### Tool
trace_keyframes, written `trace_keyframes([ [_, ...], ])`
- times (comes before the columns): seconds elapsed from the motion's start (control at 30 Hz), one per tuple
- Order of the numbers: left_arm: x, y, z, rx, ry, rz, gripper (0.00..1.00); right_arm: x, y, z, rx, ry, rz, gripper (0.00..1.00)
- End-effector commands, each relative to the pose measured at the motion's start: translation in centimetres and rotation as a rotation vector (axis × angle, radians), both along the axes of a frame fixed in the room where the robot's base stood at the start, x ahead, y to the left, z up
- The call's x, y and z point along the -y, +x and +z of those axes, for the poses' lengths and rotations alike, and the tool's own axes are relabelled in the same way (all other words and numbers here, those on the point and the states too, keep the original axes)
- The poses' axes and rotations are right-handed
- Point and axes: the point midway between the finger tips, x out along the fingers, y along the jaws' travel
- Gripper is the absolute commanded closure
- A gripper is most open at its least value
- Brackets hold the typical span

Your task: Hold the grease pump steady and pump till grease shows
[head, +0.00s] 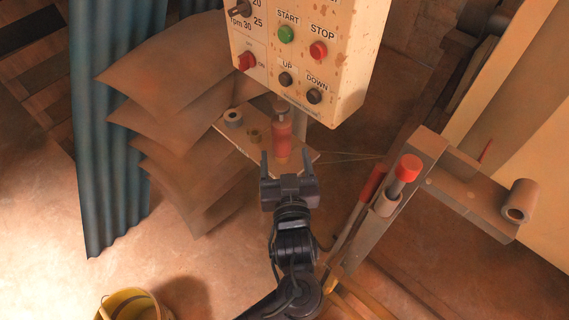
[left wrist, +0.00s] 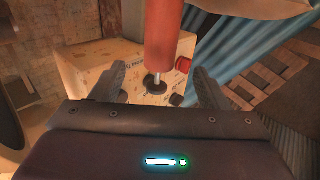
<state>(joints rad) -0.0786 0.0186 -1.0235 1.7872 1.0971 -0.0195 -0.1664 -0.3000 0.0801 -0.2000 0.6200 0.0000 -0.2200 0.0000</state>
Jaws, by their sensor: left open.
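The grease pump, a red cylinder (head: 282,141) with a dark knob on top, stands on a small shelf (head: 302,160) below the control box. In the left wrist view, the red cylinder (left wrist: 163,38) comes in from the top, with a thin metal rod and a dark round knob at its end. My left gripper (head: 285,160) is open, its fingers spread at the pump's near side. In the left wrist view, the knob shows between the two fingertips (left wrist: 161,78), with gaps to both. No grease can be made out. My right gripper is not in view.
A control box (head: 300,65) with buttons hangs just above the shelf. A roll (head: 233,118) and a small brass-coloured piece (head: 254,137) are on the shelf's left. A metal beam with a red-knobbed lever (head: 406,168) stands right. A yellow bucket (head: 131,297) is at the lower left.

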Motion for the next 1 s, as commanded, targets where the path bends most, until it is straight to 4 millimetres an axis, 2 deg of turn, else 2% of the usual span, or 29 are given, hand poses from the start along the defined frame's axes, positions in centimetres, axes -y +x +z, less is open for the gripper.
trace_keyframes([
  [0.3, -0.6, 6.0, 0.1, 0.003, 0.003, 0.002, 0.32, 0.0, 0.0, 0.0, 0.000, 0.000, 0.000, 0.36],
  [0.5, -0.8, 9.1, 0.0, 0.000, 0.002, 0.001, 0.32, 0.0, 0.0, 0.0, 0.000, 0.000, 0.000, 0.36],
  [0.7, -0.9, 10.6, 0.0, -0.001, 0.001, 0.001, 0.32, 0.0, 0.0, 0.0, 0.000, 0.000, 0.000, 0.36],
  [1.0, -0.9, 10.8, 0.0, -0.002, 0.000, 0.001, 0.32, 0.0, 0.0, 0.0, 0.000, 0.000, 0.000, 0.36],
])
